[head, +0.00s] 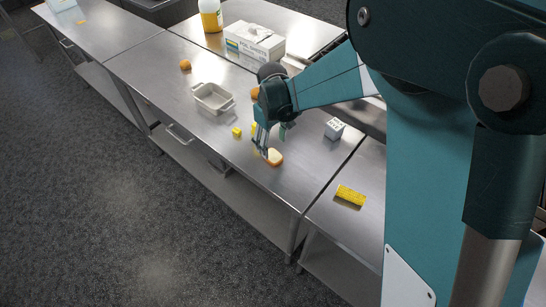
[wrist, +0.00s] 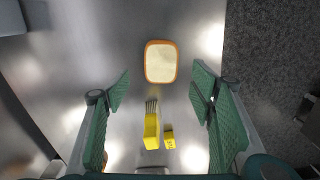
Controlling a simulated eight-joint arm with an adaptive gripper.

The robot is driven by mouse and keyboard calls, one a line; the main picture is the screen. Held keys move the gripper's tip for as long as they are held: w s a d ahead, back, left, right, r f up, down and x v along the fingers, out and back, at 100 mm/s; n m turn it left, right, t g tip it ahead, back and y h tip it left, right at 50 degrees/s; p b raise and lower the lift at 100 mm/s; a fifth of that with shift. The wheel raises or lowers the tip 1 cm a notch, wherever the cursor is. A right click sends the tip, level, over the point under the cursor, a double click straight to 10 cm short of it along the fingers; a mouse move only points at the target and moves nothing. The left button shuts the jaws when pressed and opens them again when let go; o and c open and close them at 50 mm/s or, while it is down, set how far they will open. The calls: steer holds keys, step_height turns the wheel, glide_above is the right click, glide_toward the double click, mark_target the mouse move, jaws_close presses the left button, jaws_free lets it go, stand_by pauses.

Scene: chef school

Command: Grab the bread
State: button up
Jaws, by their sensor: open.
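A slice of bread (head: 274,157) with a pale face and orange-brown crust lies flat on the steel table. In the wrist view the bread (wrist: 160,62) is near the top middle, ahead of the fingertips and clear of both. My gripper (head: 266,148) is above the table, close beside the bread in the head view. In the wrist view my gripper (wrist: 160,90) is open, with its green fingers wide apart and nothing between the tips.
A yellow-handled fork (wrist: 152,128) and a small yellow block (wrist: 169,138) lie near my gripper. A beige dish (head: 212,98), a grey cube (head: 334,129), an orange-brown round item (head: 185,64) and a foil sheets box (head: 255,42) stand around. A yellow brick-like item (head: 350,195) lies on the nearer table.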

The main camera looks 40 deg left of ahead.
mark_target(272, 155)
steer(key=shift+f, duration=0.45)
steer(key=shift+f, duration=0.15)
steer(key=shift+s+f+p, duration=0.15)
steer(key=shift+f+p, duration=0.2)
steer(key=shift+f, duration=2.1)
steer(key=shift+c, duration=0.6)
steer(key=c, duration=0.7)
